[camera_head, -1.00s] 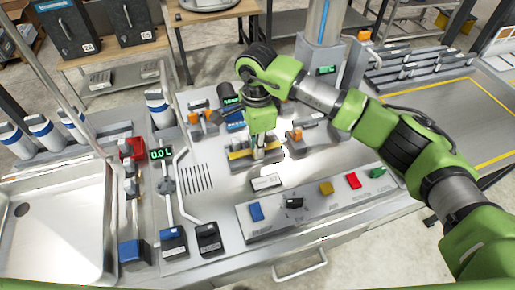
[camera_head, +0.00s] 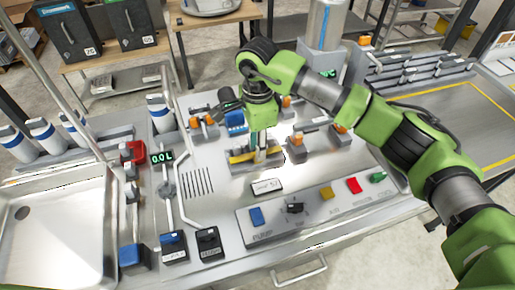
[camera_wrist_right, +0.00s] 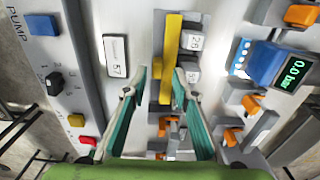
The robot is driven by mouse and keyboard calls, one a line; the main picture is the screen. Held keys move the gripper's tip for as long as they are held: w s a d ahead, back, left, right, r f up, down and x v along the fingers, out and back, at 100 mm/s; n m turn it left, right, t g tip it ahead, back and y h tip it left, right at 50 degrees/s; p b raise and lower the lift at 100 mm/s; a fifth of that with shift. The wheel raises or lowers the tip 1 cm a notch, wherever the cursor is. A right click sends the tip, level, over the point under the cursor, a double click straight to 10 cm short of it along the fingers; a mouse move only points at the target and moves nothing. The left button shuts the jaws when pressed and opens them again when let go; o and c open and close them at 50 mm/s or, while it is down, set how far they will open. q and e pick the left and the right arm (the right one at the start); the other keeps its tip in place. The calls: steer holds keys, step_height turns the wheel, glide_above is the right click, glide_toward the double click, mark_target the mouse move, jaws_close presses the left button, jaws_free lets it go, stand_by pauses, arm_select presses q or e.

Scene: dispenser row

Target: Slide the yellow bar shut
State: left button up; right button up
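The yellow bar (camera_head: 241,157) lies on a low grey block on the sloped metal panel. In the right wrist view the yellow bar (camera_wrist_right: 171,45) runs lengthwise up the picture, beside pale numbered tiles (camera_wrist_right: 192,42). My right gripper (camera_head: 261,156) points down at the bar and hides part of it in the head view. In the wrist view my right gripper (camera_wrist_right: 161,72) is open, with its fingertips on either side of the bar's near part. I cannot tell whether a finger touches it. My left gripper is not in view.
Orange-topped clamps (camera_head: 295,139) and a blue unit with a green display (camera_wrist_right: 281,66) stand close around the bar. A white label plate (camera_head: 266,186) and a row of coloured buttons (camera_head: 326,193) lie in front. A sink (camera_head: 50,235) is at the left.

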step_height(320, 180, up, 6)
steer(key=shift+r, duration=0.1)
stand_by(0.6)
